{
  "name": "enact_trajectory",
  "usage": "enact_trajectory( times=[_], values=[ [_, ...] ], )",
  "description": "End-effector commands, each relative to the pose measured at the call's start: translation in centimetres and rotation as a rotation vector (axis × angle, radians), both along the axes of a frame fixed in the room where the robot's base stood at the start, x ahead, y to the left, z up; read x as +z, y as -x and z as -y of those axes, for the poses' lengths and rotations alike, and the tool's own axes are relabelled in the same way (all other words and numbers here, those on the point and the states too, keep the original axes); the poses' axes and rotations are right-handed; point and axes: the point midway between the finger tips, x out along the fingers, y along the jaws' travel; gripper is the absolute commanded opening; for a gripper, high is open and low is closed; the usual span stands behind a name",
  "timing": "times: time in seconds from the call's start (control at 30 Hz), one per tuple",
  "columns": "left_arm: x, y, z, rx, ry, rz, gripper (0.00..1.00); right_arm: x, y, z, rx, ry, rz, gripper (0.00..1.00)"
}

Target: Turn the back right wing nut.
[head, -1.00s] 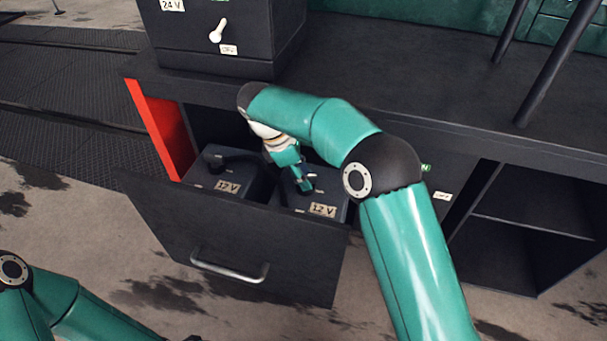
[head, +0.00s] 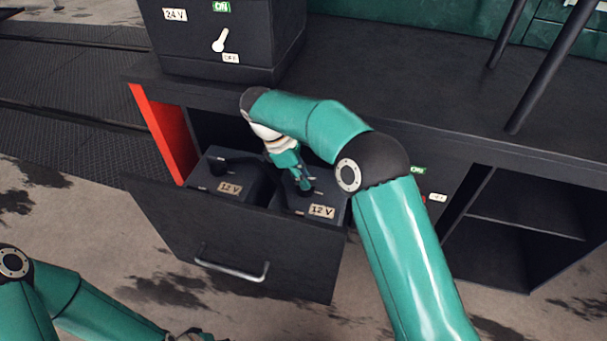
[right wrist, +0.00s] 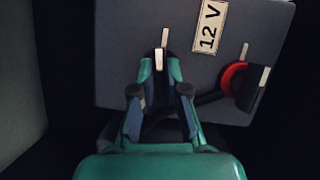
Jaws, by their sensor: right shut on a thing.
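The drawer (head: 235,225) is open and holds two grey 12 V batteries. My right gripper (head: 306,187) reaches down from above to the right battery (head: 330,198). In the right wrist view, my right gripper (right wrist: 160,66) is shut on a small dark wing nut (right wrist: 159,59) with a pale edge, on top of that battery (right wrist: 130,35). A second terminal with a red ring (right wrist: 231,77) and a black wing nut (right wrist: 256,88) stands beside it. My left gripper (head: 188,335) shows only partly at the bottom edge; its fingers are hidden.
The left battery (head: 212,180) carries a dark terminal piece. A black switch box (head: 225,45) labelled 24 V stands on the bench (head: 420,95). Open shelves (head: 525,215) are at the right. A red panel (head: 162,130) borders the drawer bay on the left.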

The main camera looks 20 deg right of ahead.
Motion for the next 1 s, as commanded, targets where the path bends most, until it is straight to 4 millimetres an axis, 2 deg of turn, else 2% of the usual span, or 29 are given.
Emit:
enact_trajectory(
  times=[0.03, 0.07, 0.2, 0.57, 0.73, 0.9, 1.0],
  values=[
    [0.0, 0.0, 0.0, 0.0, 0.0, 0.0, 0.39, 0.0, -0.1, 0.0, 0.001, 0.0, 0.003, 0.0],
    [0.0, 0.0, 0.0, 0.0, 0.0, 0.0, 0.39, 0.0, -0.1, 0.0, 0.001, 0.0, 0.003, 0.18],
    [0.0, 0.0, 0.0, 0.0, 0.0, 0.0, 0.39, 0.0, 0.0, 0.0, 0.002, 0.0, 0.003, 0.39],
    [-0.3, 0.0, 0.0, 0.0, 0.0, 0.0, 0.39, -0.1, 0.0, 0.0, 0.008, -0.001, 0.001, 0.39],
    [-1.7, 0.0, 0.0, 0.0, 0.0, 0.0, 0.39, -0.4, 0.0, 0.0, 0.053, -0.002, 0.003, 0.39],
    [-4.1, 0.0, 0.0, 0.0, 0.0, 0.0, 0.39, -0.7, 0.1, 0.0, 0.139, -0.002, 0.004, 0.39],
    [-2.3, 0.0, 0.0, 0.0, 0.0, 0.0, 0.39, 2.2, -0.2, -0.8, 0.143, -0.002, 0.004, 0.39]
  ],
)
